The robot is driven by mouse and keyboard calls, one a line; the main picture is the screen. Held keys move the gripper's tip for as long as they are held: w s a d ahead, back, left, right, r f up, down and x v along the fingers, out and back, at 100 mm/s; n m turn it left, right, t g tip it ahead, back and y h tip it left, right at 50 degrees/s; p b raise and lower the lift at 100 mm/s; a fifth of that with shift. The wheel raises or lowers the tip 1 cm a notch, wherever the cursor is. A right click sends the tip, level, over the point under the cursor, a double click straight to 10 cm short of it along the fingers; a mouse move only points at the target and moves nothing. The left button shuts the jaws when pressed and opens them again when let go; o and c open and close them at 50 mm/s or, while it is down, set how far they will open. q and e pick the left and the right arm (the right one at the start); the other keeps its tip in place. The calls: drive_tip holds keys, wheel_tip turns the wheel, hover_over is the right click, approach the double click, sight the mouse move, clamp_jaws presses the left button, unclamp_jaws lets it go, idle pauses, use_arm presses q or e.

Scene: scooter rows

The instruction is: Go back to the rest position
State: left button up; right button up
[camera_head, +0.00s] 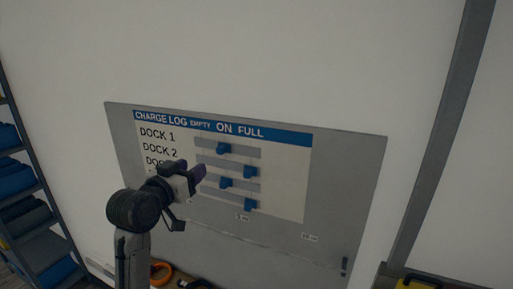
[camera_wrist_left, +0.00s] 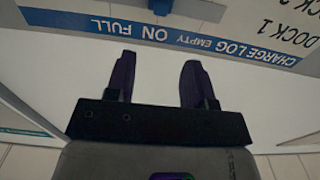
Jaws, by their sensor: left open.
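My left gripper (camera_head: 203,172) is in front of the charge log board (camera_head: 345,190) in the head view, covering part of the dock labels. Its two dark purple fingers stand apart with nothing between them in the left wrist view (camera_wrist_left: 158,80). The board carries a white panel with a blue header (camera_head: 220,127) and several grey slots with blue sliders, such as the top slider (camera_head: 223,148) and the lowest slider (camera_head: 250,204). The header also shows upside down in the left wrist view (camera_wrist_left: 150,32). My right gripper is not in view.
A shelf rack with blue bins (camera_head: 14,180) stands at the far left. An orange ring (camera_head: 161,272) lies below the board, and a yellow item (camera_head: 415,283) is at the bottom right. A grey post (camera_head: 432,130) runs up the wall at right. The wall above the board is bare.

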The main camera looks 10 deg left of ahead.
use_arm(q)
drive_tip(key=s+n+g+y, duration=0.1)
drive_tip(key=s+y, duration=0.2)
drive_tip(key=s, duration=0.4)
drive_tip(key=s+d+f+g+p, duration=0.25)
drive_tip(key=s+f, duration=0.55)
drive_tip(key=f, duration=0.4)
drive_tip(key=s+d+f+g+p, duration=0.1)
drive_tip(key=s+d+f+g, duration=0.2)
drive_tip(key=s+f, duration=0.7)
drive_tip(key=s+d+f+m+g+p, duration=0.1)
drive_tip(key=s+f+g, duration=0.6)
drive_tip(key=s+f, duration=1.1)
drive_tip(key=shift+s+d+f+g+p, duration=0.25)
drive_tip(key=shift+s+g+p, duration=0.1)
drive_tip(key=shift+s+p, duration=0.45)
drive_tip(key=shift+w, duration=0.1)
